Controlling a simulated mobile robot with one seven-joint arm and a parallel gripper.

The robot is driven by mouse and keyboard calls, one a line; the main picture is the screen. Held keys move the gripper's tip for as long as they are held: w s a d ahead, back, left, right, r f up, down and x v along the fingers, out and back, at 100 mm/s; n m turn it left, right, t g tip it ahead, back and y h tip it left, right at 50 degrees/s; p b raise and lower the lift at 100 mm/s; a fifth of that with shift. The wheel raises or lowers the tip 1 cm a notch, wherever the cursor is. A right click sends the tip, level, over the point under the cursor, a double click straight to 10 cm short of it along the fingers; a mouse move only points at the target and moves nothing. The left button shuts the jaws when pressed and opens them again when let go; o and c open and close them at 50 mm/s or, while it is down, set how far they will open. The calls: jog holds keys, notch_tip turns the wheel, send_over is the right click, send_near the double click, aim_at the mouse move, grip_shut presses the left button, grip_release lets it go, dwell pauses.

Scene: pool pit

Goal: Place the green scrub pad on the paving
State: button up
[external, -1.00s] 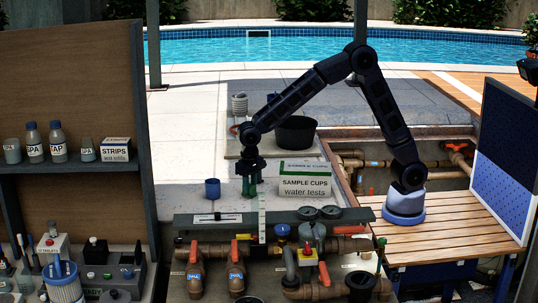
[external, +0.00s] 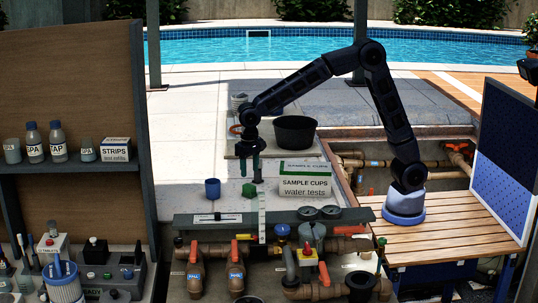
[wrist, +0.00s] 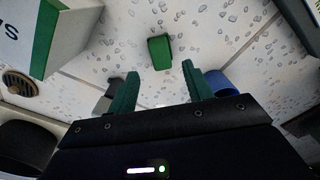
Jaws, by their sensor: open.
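The green scrub pad (external: 249,190) lies on the pale paving (external: 180,170), below my gripper. In the wrist view the pad (wrist: 160,50) is a small green block on the speckled paving, beyond my fingertips and apart from them. My gripper (external: 249,163) hangs above the paving, fingers pointing down. In the wrist view my gripper (wrist: 161,80) shows two green fingers spread apart with nothing between them.
A blue cup (external: 212,188) stands left of the pad. A small dark object (external: 257,174) is just behind it. The white and green sample cups box (external: 305,185) stands to the right. A black tub (external: 295,135) is behind. The pipe bench (external: 190,219) is in front.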

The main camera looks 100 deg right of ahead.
aim_at(251, 185)
jog(key=s+d+r+n+t, duration=0.1)
jog(key=s+d+r+n, duration=0.1)
jog(key=s+r, duration=0.65)
jog(key=s+d+r+n+t, duration=0.15)
jog(key=s+r, duration=0.45)
jog(key=s, duration=0.6)
jog(key=s+d+f+n+t, duration=0.1)
jog(key=s+f+n, duration=0.1)
jog(key=s, duration=0.9)
jog(key=s+d+f+n+t, duration=0.1)
jog(key=s+d+f+n, duration=0.1)
jog(key=s, duration=0.9)
jog(key=shift+s+f+n, duration=0.15)
jog(key=shift+f+n, duration=0.1)
jog(key=shift+n, duration=0.5)
